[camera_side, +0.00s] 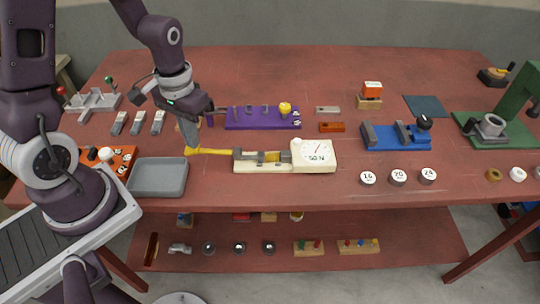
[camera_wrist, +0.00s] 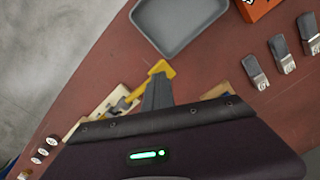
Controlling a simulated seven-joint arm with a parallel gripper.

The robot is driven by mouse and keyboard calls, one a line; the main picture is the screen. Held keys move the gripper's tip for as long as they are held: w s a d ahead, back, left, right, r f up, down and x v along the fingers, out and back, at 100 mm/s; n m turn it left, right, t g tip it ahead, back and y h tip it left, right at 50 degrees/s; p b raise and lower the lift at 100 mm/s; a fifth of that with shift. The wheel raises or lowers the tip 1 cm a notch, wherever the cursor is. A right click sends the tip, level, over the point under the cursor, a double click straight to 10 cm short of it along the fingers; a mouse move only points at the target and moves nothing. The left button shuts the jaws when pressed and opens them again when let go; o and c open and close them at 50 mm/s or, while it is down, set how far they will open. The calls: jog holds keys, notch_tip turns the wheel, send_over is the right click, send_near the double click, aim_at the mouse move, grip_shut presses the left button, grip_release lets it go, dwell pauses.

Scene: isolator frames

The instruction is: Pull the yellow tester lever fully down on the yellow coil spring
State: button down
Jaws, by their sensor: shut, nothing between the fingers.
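The cream spring tester (camera_side: 315,160) lies near the front middle of the table, with a round dial that reads about 50 N. Its yellow lever (camera_side: 215,151) lies low, pointing left from the grey clamp part. A bit of the yellow coil spring (camera_side: 271,157) shows between the grey blocks. My gripper (camera_side: 190,147) is shut and empty at the lever's left end, seemingly touching or just beside it. In the wrist view the lever's tip (camera_wrist: 161,68) shows just beyond my gripper (camera_wrist: 158,80). Whether they touch is hard to tell.
A grey tray (camera_side: 158,190) stands just in front and left of my gripper. A purple board (camera_side: 262,118) lies behind the tester, a blue vise (camera_side: 396,137) to its right. White weights (camera_side: 398,177) stand at the front right. The table front between tray and weights is mostly clear.

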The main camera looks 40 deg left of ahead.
jog(key=shift+f, duration=0.25)
jog(key=shift+s+f, duration=0.1)
jog(key=shift+f, duration=0.1)
dwell(0.6)
notch_tip(320, 180, up, 11)
jog(key=w+d, duration=0.1)
jog(key=w, duration=0.1)
jog(key=shift+d+f, duration=0.2)
jog(key=shift+d, duration=0.15)
dwell(0.3)
jog(key=s+d+r+m+t, duration=0.3)
jog(key=s+d+r+t, duration=0.2)
jog(key=s+r, duration=0.5)
jog(key=shift+s+d+r+t, duration=0.2)
jog(key=shift+s+t, duration=0.1)
jog(key=shift+s, duration=0.7)
